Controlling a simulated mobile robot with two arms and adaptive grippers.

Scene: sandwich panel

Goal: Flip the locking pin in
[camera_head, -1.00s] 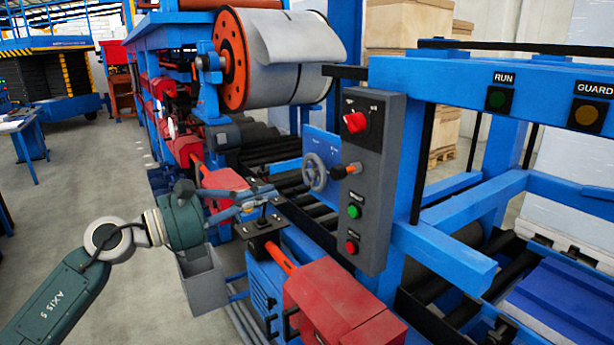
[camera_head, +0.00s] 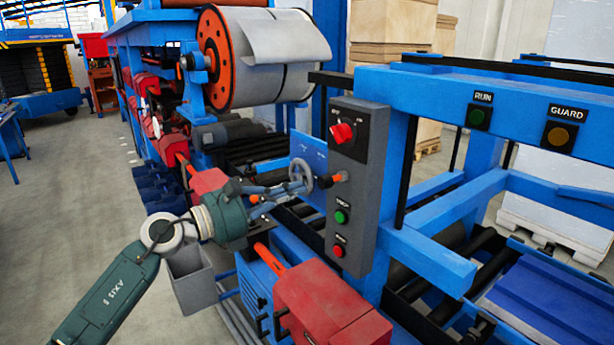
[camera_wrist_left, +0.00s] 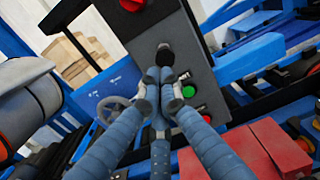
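The locking pin (camera_head: 338,178), a small orange and dark knob, sticks out from the left side of the grey control box (camera_head: 350,200). In the left wrist view it appears as a dark round knob (camera_wrist_left: 165,53) just beyond my fingertips. My left gripper (camera_head: 303,188) is in front of the handwheel (camera_head: 301,175), its fingers pointing right toward the knob. In the left wrist view the left gripper's fingertips (camera_wrist_left: 159,76) are drawn together, with nothing visible between them. A gap to the knob seems to remain. My right gripper is not in view.
The control box carries a red selector (camera_head: 342,132), a green button (camera_head: 340,216) and a red button (camera_head: 338,251). A red housing (camera_head: 325,300) stands below the gripper. A large coil (camera_head: 265,60) is behind. Blue frame beams (camera_head: 430,255) are on the right.

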